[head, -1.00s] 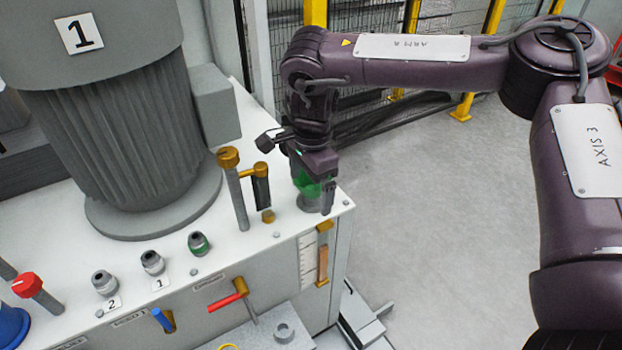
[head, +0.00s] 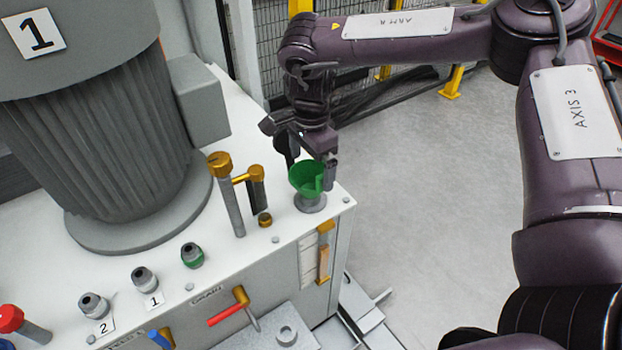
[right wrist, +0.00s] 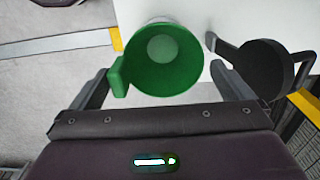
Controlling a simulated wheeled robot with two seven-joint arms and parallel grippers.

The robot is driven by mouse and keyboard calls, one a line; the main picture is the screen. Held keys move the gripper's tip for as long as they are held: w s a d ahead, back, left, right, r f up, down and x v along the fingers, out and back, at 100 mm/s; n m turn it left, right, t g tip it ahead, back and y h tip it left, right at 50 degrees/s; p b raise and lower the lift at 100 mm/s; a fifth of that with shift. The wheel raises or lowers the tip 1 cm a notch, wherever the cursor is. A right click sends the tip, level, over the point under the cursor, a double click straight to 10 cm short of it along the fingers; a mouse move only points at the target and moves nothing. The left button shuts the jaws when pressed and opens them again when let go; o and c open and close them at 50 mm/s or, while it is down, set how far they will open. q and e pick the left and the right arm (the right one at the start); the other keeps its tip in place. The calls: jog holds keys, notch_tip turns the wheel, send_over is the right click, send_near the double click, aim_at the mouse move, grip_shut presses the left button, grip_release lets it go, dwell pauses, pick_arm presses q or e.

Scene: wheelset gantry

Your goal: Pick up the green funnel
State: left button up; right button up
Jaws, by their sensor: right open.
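The green funnel (head: 304,180) stands upright on a grey round neck (head: 311,204) at the right corner of the white cabinet top. It also shows in the right wrist view (right wrist: 166,62), seen from above, with a small green tab on its left side. My right gripper (head: 313,172) is open and empty, just behind and above the funnel. In the right wrist view my right gripper (right wrist: 163,88) has its two fingers apart on either side of the funnel, with gaps visible. My left gripper is not in view.
A dark round part with a curved arm (right wrist: 263,70) is close beside the right finger. A brass-capped grey post (head: 229,195) and a large ribbed motor (head: 110,150) stand left of the funnel. Open floor (head: 420,200) lies to the right of the cabinet.

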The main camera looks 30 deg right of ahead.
notch_tip(320, 180, down, 2)
jog(key=shift+f, duration=0.25)
jog(key=c, duration=0.6)
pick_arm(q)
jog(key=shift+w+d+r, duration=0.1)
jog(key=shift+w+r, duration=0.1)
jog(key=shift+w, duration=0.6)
pick_arm(e)
jog(key=shift+c, duration=0.3)
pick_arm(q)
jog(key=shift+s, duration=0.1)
pick_arm(e)
jog(key=shift+w, duration=0.1)
